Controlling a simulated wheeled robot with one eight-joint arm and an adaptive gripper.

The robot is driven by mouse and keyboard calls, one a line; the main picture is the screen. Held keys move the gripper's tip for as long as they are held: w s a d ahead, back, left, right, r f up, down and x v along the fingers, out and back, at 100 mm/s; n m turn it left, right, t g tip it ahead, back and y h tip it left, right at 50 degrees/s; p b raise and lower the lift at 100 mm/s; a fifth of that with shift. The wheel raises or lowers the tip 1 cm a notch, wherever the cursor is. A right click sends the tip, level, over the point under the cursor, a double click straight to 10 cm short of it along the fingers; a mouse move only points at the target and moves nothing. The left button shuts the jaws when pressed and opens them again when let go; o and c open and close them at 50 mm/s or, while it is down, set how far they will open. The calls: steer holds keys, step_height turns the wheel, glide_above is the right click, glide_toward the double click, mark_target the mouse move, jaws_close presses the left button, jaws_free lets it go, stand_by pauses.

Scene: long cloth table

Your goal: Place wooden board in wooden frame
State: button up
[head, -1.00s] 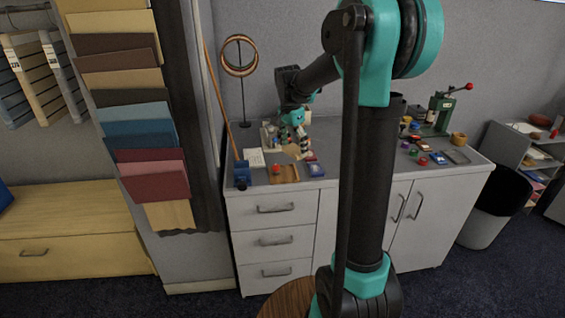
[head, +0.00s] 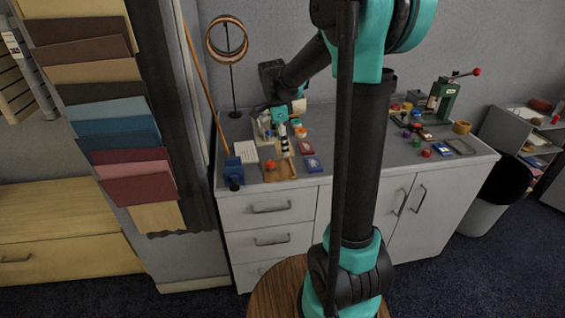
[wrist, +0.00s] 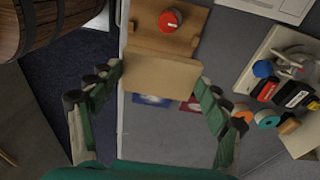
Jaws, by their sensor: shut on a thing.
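My gripper (wrist: 161,88) is shut on a flat tan wooden board (wrist: 158,75), its fingers at the board's left and right edges in the wrist view. A brown wooden frame (wrist: 188,45) with a red round knob (wrist: 170,19) lies just beyond the board, which overlaps its near part. I cannot tell whether they touch. In the head view the frame (head: 285,177) lies at the front left of the counter, with my gripper (head: 282,130) above and behind it. The board is hard to make out there.
A light rack with small spools and bottles (wrist: 290,75) stands right of the frame in the wrist view.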

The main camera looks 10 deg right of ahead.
mark_target(284, 169)
step_height(284, 169, down, 8)
steer(key=shift+f, duration=0.15)
steer(key=o, duration=1.2)
steer(key=shift+c, duration=0.2)
steer(key=r, duration=0.4)
steer(key=a+r, duration=0.1)
steer(key=r, duration=0.6)
steer(key=shift+a+r, duration=0.2)
steer(key=shift+r, duration=0.15)
steer(key=shift+s, duration=0.2)
steer(key=s+d+f+n+t, duration=0.2)
steer(key=s+f+n, duration=0.4)
steer(key=s+n, duration=0.3)
steer(key=s+d+f+n+t+y, duration=0.1)
steer(key=s+d+f+n+t, duration=0.1)
steer(key=s+f+n, duration=0.5)
steer(key=s+d+n, duration=0.1)
steer(key=s+n, duration=0.1)
steer(key=s, duration=0.3)
steer(key=shift+s+d, duration=0.25)
steer(key=shift+s, duration=0.05)
steer(key=shift+r, duration=0.1)
